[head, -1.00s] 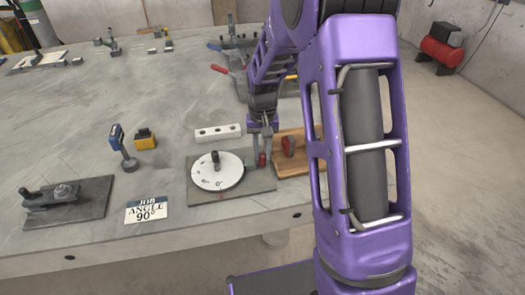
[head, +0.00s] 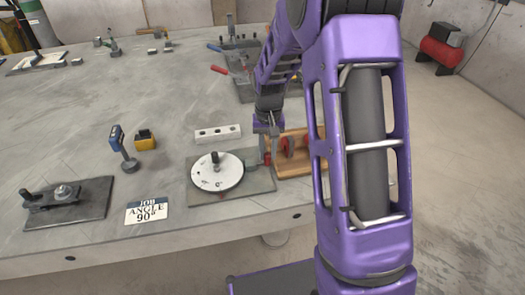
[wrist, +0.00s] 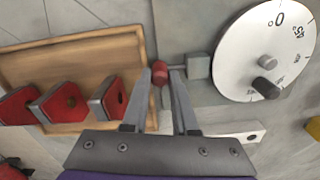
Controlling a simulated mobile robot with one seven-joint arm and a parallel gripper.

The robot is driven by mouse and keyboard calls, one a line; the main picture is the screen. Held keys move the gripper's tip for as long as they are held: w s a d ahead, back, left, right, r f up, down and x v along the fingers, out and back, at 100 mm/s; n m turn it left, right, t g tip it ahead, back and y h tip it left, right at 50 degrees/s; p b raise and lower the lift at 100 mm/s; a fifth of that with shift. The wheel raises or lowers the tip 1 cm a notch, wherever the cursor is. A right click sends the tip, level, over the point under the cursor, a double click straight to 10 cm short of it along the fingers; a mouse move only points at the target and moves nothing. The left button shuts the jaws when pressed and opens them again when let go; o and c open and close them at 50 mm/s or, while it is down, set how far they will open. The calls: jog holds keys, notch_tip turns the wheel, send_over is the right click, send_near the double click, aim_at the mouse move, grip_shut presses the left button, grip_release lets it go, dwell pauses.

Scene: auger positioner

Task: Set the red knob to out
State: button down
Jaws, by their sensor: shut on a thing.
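The red knob (wrist: 160,72) is a small red cylinder on a short stem that sticks out from a grey block (wrist: 198,66) beside the dial. In the wrist view it sits between the fingertips of my gripper (wrist: 162,76), which is shut on it. In the head view the knob (head: 267,158) is a small red spot at the tips of my gripper (head: 268,146), right of the dial. The white round dial (head: 217,172) with a dark peg lies on a grey plate (head: 261,185). The wrist view shows a gap between knob and block, bridged by the stem.
A wooden tray (wrist: 75,52) with several red-faced clamp-like pieces lies close beside my gripper. A white bar with holes (head: 218,134) lies behind the dial. A sign reading "JOB ANGLE 90°" (head: 147,212) and a yellow block (head: 145,139) stand to the left.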

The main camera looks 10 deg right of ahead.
aim_at(270, 153)
jog(key=c, duration=0.7)
grip_release()
jog(key=shift+d, duration=0.35)
jog(key=shift+a, duration=0.1)
jog(key=shift+r, duration=0.55)
notch_tip(270, 153, up, 16)
jog(key=p, duration=0.2)
jog(key=shift+r+p, duration=0.2)
jog(key=shift+p, duration=0.15)
